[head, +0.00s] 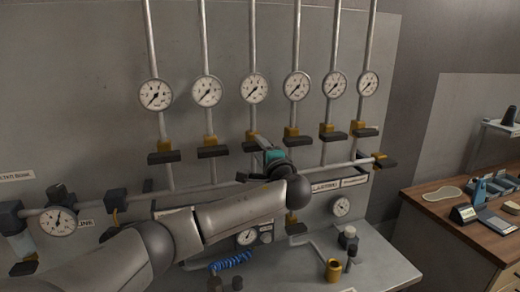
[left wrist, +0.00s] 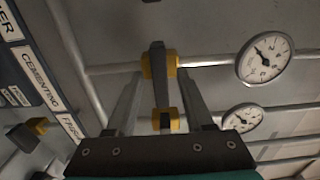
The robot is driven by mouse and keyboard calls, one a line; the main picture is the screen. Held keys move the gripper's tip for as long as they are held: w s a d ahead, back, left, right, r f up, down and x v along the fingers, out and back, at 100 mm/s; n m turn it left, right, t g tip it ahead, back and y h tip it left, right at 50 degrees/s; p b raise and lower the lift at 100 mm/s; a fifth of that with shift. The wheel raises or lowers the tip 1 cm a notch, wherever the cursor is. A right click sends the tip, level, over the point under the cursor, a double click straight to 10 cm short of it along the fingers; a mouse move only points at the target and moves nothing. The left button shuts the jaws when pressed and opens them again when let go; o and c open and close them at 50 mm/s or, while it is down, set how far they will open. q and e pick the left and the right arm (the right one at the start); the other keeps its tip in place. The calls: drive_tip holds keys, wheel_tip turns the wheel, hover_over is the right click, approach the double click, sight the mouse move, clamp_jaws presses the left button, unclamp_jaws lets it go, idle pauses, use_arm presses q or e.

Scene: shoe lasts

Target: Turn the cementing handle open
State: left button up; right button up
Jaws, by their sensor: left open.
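A dark lever with a yellow hub (left wrist: 158,65) sits on a pipe in the left wrist view, close to a label reading CEMENTING (left wrist: 40,80). The lever lies crosswise to its pipe. My left gripper (left wrist: 160,82) is open, with one finger on each side of the lever; whether either finger touches it I cannot tell. My right gripper is not in view.
Neighbouring valve levers (head: 213,152), (head: 298,140) sit crosswise on their pipes, with gauges (head: 254,88) above. A horizontal pipe and labels run below. A wooden counter (head: 440,212) stands at right.

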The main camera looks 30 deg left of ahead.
use_arm(q)
clamp_jaws()
idle(0.4)
